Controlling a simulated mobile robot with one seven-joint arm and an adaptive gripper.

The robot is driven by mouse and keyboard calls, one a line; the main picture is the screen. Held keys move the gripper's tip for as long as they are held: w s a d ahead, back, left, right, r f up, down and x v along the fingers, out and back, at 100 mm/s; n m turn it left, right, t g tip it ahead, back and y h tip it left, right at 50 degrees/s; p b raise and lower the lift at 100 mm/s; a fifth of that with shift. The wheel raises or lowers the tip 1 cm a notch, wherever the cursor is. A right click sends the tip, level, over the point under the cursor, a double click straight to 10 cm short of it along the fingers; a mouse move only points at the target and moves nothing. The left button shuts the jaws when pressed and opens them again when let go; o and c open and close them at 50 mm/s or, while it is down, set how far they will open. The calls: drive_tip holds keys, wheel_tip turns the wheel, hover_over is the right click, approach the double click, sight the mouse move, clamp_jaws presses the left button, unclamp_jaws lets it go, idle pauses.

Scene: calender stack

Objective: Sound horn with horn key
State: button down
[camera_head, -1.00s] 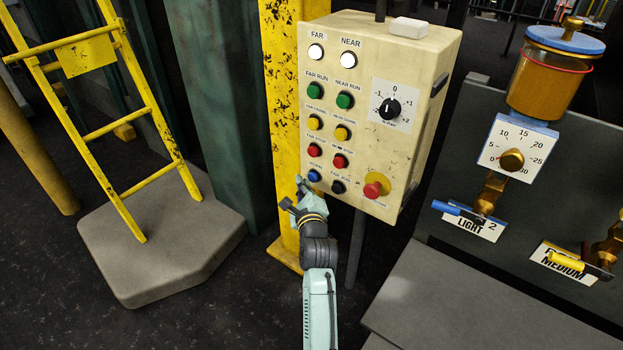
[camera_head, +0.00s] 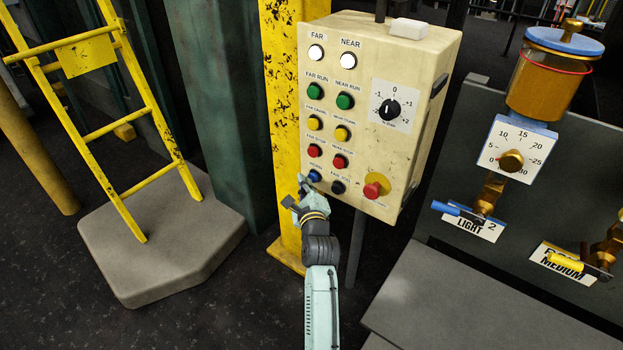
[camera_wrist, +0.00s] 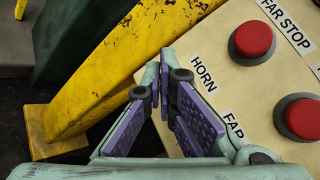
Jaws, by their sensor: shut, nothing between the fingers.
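The horn key is the blue button (camera_head: 314,176) in the bottom row, at the left, of the cream control box (camera_head: 372,60). My gripper (camera_head: 302,183) is shut and empty, with its fingertips right at the blue button's lower left. In the wrist view my gripper (camera_wrist: 162,72) has its fingertips together just left of the HORN label (camera_wrist: 204,74). The blue button is hidden behind the fingers there. I cannot tell whether the tips touch it or whether it is pressed in.
Close by on the box are a black button (camera_head: 338,187), the red FAR STOP button (camera_wrist: 253,41) and a red mushroom button (camera_head: 373,190). A yellow post (camera_head: 283,120) stands behind the box's left edge. A yellow ladder (camera_head: 130,125) is farther left.

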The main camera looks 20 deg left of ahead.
drive_tip(key=shift+w+d, duration=0.2)
drive_tip(key=shift+w, duration=0.3)
idle(0.6)
idle(0.3)
drive_tip(key=shift+s+a+p, duration=0.35)
drive_tip(key=shift+s+p, duration=0.45)
drive_tip(key=shift+s, duration=0.1)
drive_tip(key=shift+s, duration=0.1)
drive_tip(key=shift+s+a+p, duration=0.3)
drive_tip(key=shift+s+p, duration=0.35)
drive_tip(key=shift+s, duration=0.1)
drive_tip(key=shift+s+a+p, duration=0.25)
drive_tip(key=shift+s+p, duration=0.35)
drive_tip(key=shift+s, duration=0.15)
drive_tip(key=shift+s+a+p, duration=0.3)
drive_tip(key=shift+s+p, duration=0.35)
drive_tip(key=shift+s, duration=0.1)
